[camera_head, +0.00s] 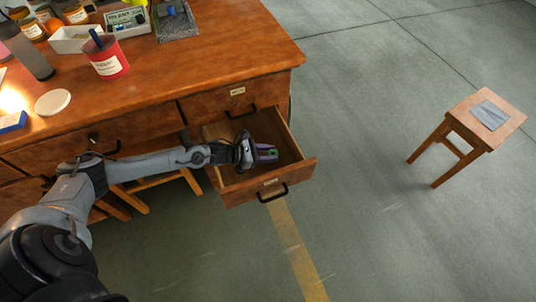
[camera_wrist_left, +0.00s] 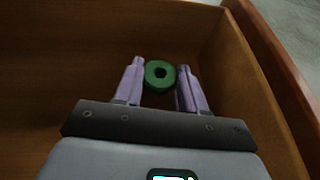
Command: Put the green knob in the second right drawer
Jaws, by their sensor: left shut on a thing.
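The green knob (camera_wrist_left: 160,76) is a small round piece with a dark hole in its middle. My left gripper (camera_wrist_left: 160,88) is shut on it, one purple finger on each side. In the head view my left gripper (camera_head: 268,154) reaches in over the open second right drawer (camera_head: 300,172), with the green knob (camera_head: 273,153) showing small at its fingertips. The drawer is pulled out below a shut top right drawer (camera_head: 215,103). The wrist view shows the drawer's wooden walls (camera_wrist_left: 228,60) around the fingers. I cannot tell how far the knob is above the drawer floor. My right gripper is not in view.
The wooden desk top (camera_head: 215,50) holds a red pot (camera_head: 106,62), a white lid (camera_head: 53,102), a grey bottle (camera_head: 28,55) and several jars. A stool (camera_head: 478,133) with a grey cloth or sheet (camera_head: 489,115) stands at the right. The floor between is clear.

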